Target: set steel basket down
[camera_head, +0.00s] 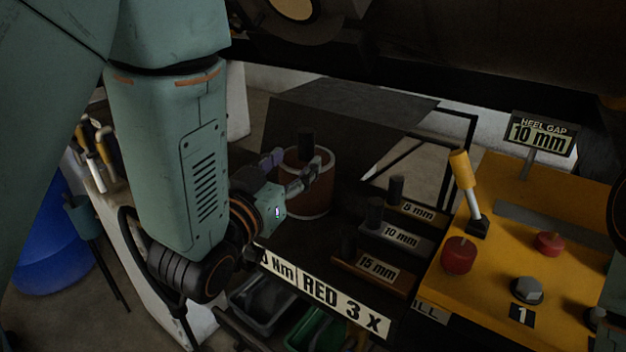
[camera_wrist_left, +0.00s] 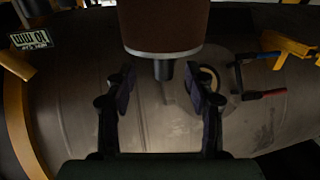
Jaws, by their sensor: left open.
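No thing plainly made as a steel basket shows. The nearest match is a brown drum with pale metal rims and a black knob (camera_head: 308,203), upright on the dark bench top (camera_head: 330,110). Its brown side, metal rim and knob also show in the wrist view (camera_wrist_left: 163,25), at the top. My left gripper (camera_head: 291,172) is open and empty at the drum's near left side, below the knob's top. In the wrist view its fingers (camera_wrist_left: 163,88) stand apart, either side of the knob's line. Whether they touch the drum, I cannot tell. My right gripper is out of view.
Three labelled blocks with black knobs (camera_head: 393,238) stand right of the drum. A yellow panel (camera_head: 480,270) with lever and buttons lies further right. Bins (camera_head: 262,303) sit below the bench edge. A big dark cylinder (camera_wrist_left: 75,100) fills the wrist view's background.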

